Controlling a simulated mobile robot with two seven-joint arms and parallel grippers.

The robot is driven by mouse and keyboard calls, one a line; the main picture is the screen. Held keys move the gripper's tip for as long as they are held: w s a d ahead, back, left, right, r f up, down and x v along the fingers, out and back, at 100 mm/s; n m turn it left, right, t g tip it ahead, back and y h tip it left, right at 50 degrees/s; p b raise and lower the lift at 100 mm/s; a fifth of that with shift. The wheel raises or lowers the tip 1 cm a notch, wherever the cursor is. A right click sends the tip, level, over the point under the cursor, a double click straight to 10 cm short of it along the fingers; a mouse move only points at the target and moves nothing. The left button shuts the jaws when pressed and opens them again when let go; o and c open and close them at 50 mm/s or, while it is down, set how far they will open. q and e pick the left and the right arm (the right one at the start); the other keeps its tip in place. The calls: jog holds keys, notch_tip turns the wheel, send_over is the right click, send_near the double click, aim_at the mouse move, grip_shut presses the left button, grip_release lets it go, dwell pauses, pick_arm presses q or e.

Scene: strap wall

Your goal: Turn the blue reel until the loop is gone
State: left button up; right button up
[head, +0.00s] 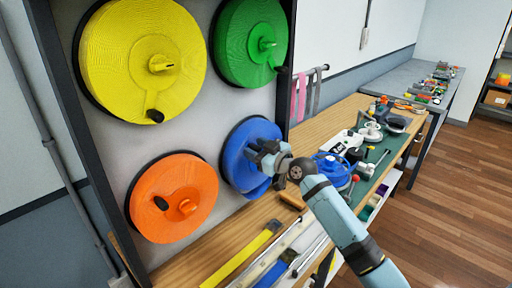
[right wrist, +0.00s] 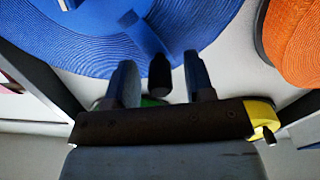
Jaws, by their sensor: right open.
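The blue reel (head: 235,160) is mounted low on the wall panel, right of the orange reel. My right gripper (head: 262,155) is in front of it and hides part of its face. In the right wrist view the blue reel (right wrist: 95,45) fills the top. A blue crank arm (right wrist: 147,36) ends in a dark knob (right wrist: 159,70). The knob shows between the two open fingers of my right gripper (right wrist: 160,78); I cannot tell whether they touch it. A blue piece (head: 260,189) sticks out at the reel's lower edge; whether it is a strap loop is unclear. My left gripper is not in view.
Yellow (head: 115,60), green (head: 235,45) and orange (head: 165,222) reels surround the blue one. Below, the wooden bench (head: 232,235) holds a yellow strip (head: 240,258) and a blue strip (head: 278,268). Tools and a blue device (head: 332,168) crowd the bench to the right.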

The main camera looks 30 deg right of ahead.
aim_at(270, 131)
jog(key=shift+w+a, duration=0.1)
jog(key=shift+w, duration=0.05)
jog(key=shift+c, duration=0.5)
grip_shut()
jog(key=shift+w+d+r+m+p, duration=0.2)
jog(key=shift+d+r+m, duration=0.15)
jog(key=shift+d+m, duration=0.3)
jog(key=shift+w+d+r+m+p, duration=0.15)
jog(key=shift+d+r+m, duration=0.25)
jog(key=shift+m, duration=0.45)
jog(key=d+m, duration=0.2)
jog(key=shift+w+r+m, duration=0.15)
jog(key=shift+w+m, duration=0.15)
jog(key=shift+w, duration=0.05)
jog(key=d+m, duration=0.1)
jog(key=m, duration=0.1)
jog(key=w+d+m+b, duration=0.1)
jog(key=d+m, duration=0.1)
jog(key=shift+w+d, duration=0.1)
jog(key=shift+d, duration=0.05)
jog(key=shift+w+d+f+m+b, duration=0.25)
jog(key=shift+d+m, duration=0.3)
jog(key=shift+m, duration=0.25)
jog(key=shift+w+d+f+m+b, duration=0.15)
jog(key=shift+d+f+m, duration=0.1)
jog(key=shift+d+m, duration=0.4)
jog(key=shift+a+m, duration=0.1)
jog(key=shift+m, duration=0.15)
